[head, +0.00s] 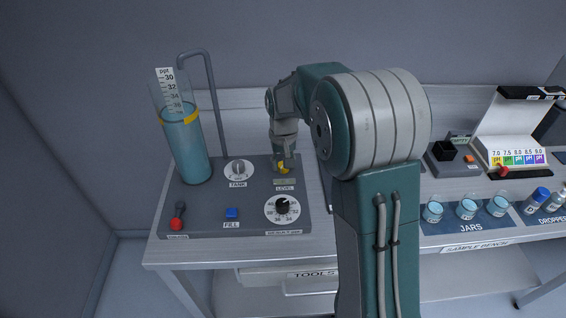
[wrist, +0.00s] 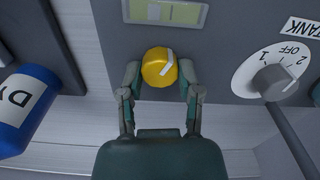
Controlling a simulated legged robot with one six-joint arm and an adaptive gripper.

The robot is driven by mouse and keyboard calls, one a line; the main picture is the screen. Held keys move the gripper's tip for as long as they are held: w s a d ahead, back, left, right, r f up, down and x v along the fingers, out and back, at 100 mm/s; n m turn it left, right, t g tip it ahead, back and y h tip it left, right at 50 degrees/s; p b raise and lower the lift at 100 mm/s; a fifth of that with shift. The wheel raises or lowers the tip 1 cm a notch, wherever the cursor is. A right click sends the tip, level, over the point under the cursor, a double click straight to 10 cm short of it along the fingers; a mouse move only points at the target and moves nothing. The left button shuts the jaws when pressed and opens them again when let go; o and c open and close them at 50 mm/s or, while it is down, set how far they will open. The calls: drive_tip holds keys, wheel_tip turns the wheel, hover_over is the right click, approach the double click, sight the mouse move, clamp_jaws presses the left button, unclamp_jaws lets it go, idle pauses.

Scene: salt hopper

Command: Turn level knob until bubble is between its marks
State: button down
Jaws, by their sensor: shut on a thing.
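The yellow level knob (wrist: 160,68) has a white pointer line and sits between the two fingers of my gripper (wrist: 160,76) in the wrist view. The gripper is shut on it. The pointer leans to the upper right in that view. In the head view the gripper (head: 284,162) comes down over the knob, which shows only in part. The level vial (wrist: 168,12) is a pale green window next to the knob, cut by the top edge of the wrist view. It also shows in the head view (head: 285,182) above the LEVEL label. I cannot make out the bubble clearly.
The grey panel (head: 252,214) also carries a TANK knob (head: 238,168), a black dial (head: 282,206), a blue FILL button (head: 232,213), a red-tipped lever (head: 177,222) and a tall water cylinder (head: 185,150). Jars (head: 466,210) stand at the right. A blue bottle (wrist: 26,108) shows in the wrist view.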

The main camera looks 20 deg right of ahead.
drive_tip(key=shift+c, duration=1.5)
unclamp_jaws()
drive_tip(key=shift+f, duration=0.15)
wheel_tip(320, 180, up, 12)
drive_tip(key=shift+a, duration=0.1)
drive_tip(key=s+r+t, duration=0.3)
drive_tip(key=s+t, duration=0.2)
drive_tip(key=s, duration=2.2)
drive_tip(key=shift+s+n+t, duration=0.2)
drive_tip(key=shift+n+t, duration=0.1)
drive_tip(key=shift+n, duration=0.1)
